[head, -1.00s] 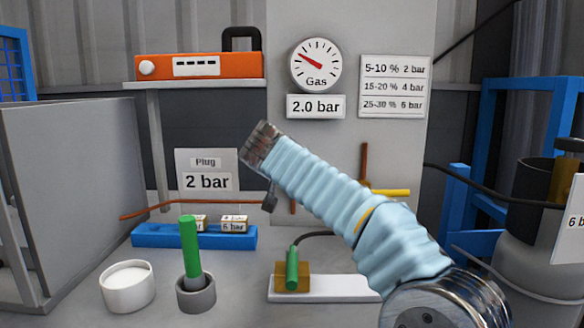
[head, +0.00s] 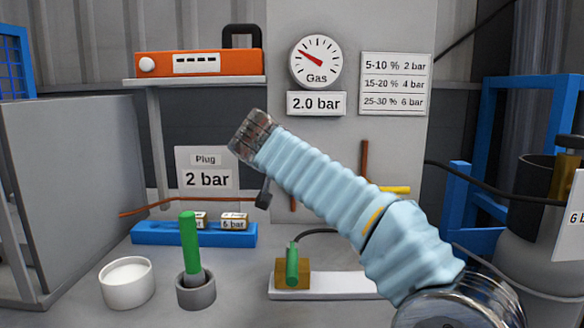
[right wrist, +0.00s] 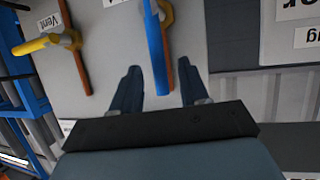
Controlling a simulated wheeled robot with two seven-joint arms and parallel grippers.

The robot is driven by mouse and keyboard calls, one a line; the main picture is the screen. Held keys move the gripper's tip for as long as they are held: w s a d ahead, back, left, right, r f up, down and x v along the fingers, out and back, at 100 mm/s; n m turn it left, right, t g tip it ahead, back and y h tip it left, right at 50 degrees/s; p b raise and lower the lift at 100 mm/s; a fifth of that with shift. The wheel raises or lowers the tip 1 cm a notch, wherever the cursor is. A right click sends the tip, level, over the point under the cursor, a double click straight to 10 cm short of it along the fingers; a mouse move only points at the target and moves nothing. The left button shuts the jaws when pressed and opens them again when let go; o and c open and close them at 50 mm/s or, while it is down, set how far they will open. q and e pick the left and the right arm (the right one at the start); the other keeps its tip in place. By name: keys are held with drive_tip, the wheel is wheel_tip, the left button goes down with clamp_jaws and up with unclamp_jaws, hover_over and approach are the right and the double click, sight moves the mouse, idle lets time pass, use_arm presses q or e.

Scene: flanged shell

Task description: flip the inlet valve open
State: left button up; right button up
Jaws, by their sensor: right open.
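In the right wrist view my right gripper (right wrist: 159,68) is open. A brass valve body (right wrist: 166,12) shows at the top edge. My left gripper is not in view.
The vent valve's yellow lever (right wrist: 32,44) lies across its pipe, left of the fingers; it also shows in the head view (head: 396,190). The gas gauge (head: 316,62) hangs above a "2.0 bar" sign (head: 316,104). A green-handled tool (head: 190,240) stands in a grey cup.

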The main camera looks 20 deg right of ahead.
drive_tip(key=b+v, duration=0.1)
drive_tip(key=v, duration=0.9)
drive_tip(key=shift+s, duration=0.15)
drive_tip(key=shift+r, duration=0.1)
